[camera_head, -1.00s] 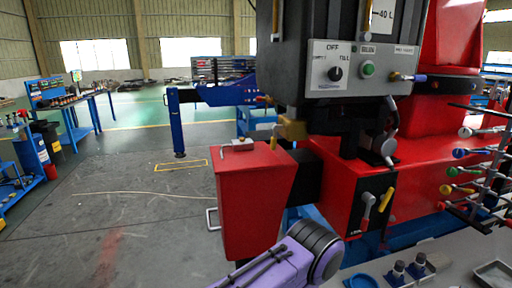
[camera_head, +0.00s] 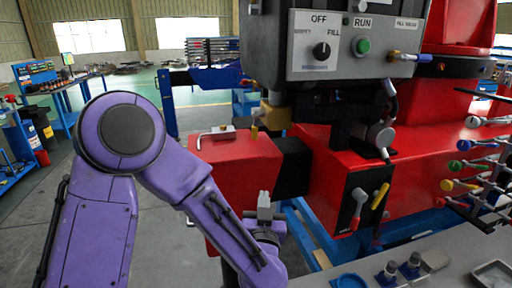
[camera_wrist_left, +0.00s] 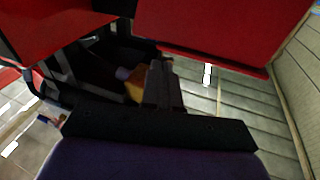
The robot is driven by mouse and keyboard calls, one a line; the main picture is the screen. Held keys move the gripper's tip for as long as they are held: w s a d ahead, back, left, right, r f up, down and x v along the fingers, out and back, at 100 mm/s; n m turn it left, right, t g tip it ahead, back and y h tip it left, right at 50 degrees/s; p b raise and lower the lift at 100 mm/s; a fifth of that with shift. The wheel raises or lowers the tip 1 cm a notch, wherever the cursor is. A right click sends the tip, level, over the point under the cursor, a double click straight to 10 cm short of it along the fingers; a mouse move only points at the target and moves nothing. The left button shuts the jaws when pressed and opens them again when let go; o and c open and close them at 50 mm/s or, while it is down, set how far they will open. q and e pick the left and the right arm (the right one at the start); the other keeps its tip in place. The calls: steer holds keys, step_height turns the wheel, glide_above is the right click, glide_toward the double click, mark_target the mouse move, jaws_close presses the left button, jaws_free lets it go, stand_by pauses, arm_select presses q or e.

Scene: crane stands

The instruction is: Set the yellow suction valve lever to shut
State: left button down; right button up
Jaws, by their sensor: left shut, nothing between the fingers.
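The yellow lever (camera_head: 380,196) sits on a black valve panel (camera_head: 350,185) on the red machine's front. It is tilted, with its top end to the right. A red-handled lever (camera_head: 357,209) stands just left of it on the same panel. My left gripper (camera_head: 264,200) is shut and empty, its fingers pointing up, in front of the red box and left of the panel, apart from both levers. In the left wrist view the fingers (camera_wrist_left: 162,85) show dark, with a yellow patch behind them that I cannot identify. My right gripper is not in view.
A red box (camera_head: 235,165) stands behind my left gripper. A grey control box (camera_head: 350,48) with a knob and green button overhangs the panel. A rack of coloured levers (camera_head: 480,160) is at the right. A grey bench (camera_head: 450,262) lies at the lower right.

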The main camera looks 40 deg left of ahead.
mark_target(255, 135)
arm_select(q)
step_height(255, 135, up, 8)
steer(key=a+f+n+y, duration=0.1)
steer(key=a+n+y, duration=0.1)
steer(key=y, duration=0.1)
steer(key=shift+m, duration=0.3)
steer(key=p+x, duration=0.3)
steer(key=x, duration=0.3)
steer(key=p+x, duration=0.3)
steer(key=x, duration=0.3)
steer(key=shift+w+r, duration=0.15)
steer(key=shift+w, duration=0.25)
